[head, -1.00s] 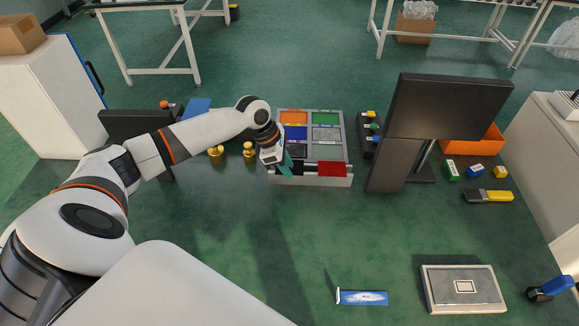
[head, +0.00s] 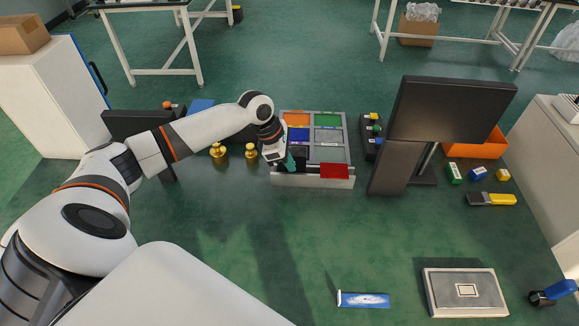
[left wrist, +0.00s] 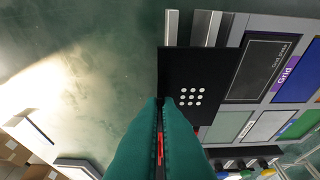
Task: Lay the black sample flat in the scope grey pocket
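The black sample (left wrist: 190,72), a dark square plate with white dots, shows face-on in the left wrist view. My left gripper (left wrist: 168,103) has its teal fingers nearly together at the plate's near edge and appears shut on it. In the head view the gripper (head: 290,165) is at the front left of the grey sorting tray (head: 312,181), and the sample (head: 291,153) shows dark beside it. The dark grey pocket (left wrist: 262,68) lies just right of the sample in the wrist view, partly covered. Contact with the tray is unclear. My right gripper is out of view.
A red sample (head: 335,171) lies at the tray's front right. Orange (head: 296,119), green (head: 327,120) and blue (head: 297,134) pockets are farther back. A black monitor (head: 445,110) stands right of the tray; brass weights (head: 250,151) stand left.

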